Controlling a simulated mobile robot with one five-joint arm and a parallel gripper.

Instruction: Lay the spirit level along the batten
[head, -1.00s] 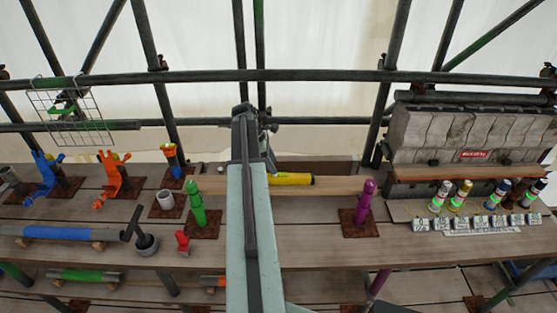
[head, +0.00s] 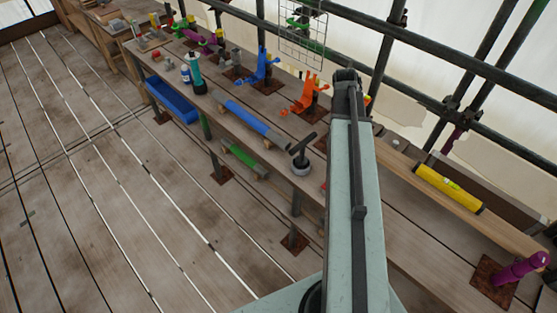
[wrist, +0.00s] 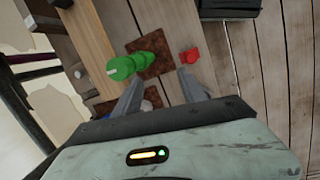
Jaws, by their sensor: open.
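The yellow spirit level (head: 450,188) lies lengthwise along the wooden batten (head: 505,232), at the right of the head view. It appears to rest on top, close to the back edge. The batten also shows at the upper left of the wrist view (wrist: 88,35); the level is not visible there. My gripper (wrist: 158,88) is open and empty, its two fingers apart above the bench. A green post (wrist: 125,66) stands just beyond the fingertips. In the head view my arm hides my gripper and part of the batten.
A purple post (head: 520,268) stands at the batten's right end. A red piece (wrist: 190,57) lies near the green post. The plank floor at left is clear.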

